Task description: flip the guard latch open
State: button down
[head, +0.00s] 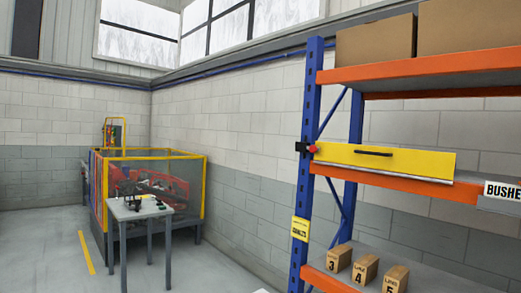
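A yellow guard panel (420,164) with a dark bar handle (373,153) spans the front of the rack's middle level. At its left end, by the blue upright, is a small red knob (312,149) with a black block (300,147) beside it; this looks like the latch. It is too small to tell its exact position. The panel hangs upright across the shelf opening. My gripper does not show in this view, so its distance to the latch cannot be seen.
The blue and orange rack (314,90) fills the right side. Cardboard boxes (375,40) stand on top, and small numbered boxes (338,258) on the lower shelf. A grey table (130,212) stands before a yellow-framed enclosure (190,180) at left. Floor between is clear.

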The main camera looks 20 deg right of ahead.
aim_at(313, 148)
jog(key=z, duration=0.15)
jog(key=i, duration=1.5)
jog(key=z, duration=0.8)
